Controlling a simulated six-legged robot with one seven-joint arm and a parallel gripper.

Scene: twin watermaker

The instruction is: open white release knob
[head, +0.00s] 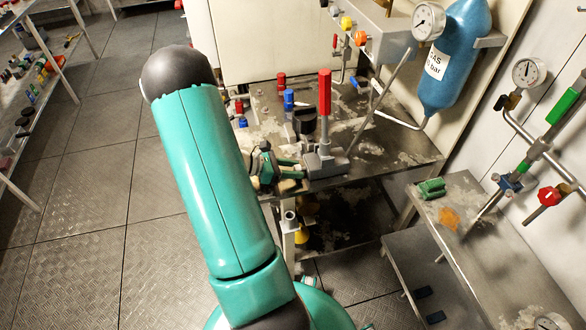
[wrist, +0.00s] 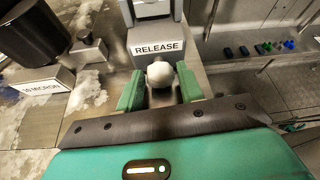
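The white release knob (wrist: 160,74) is a round ball in front of a grey block with a label reading RELEASE (wrist: 158,48) in the wrist view. My gripper (wrist: 160,88) has its two green fingers on either side of the knob, with a small gap showing at each side, so it looks open and not clamped. In the head view my gripper (head: 284,174) is low at the front edge of the metal bench, beside the grey block (head: 325,163) with the red upright handle (head: 324,92). The knob cannot be made out there.
A black cylinder (wrist: 30,32) and a 10 MICRON label (wrist: 48,82) are left of the knob. Blue (head: 289,98) and red fittings stand on the bench (head: 370,135). A blue gas bottle (head: 455,60) and pipes are to the right. The floor at left is clear.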

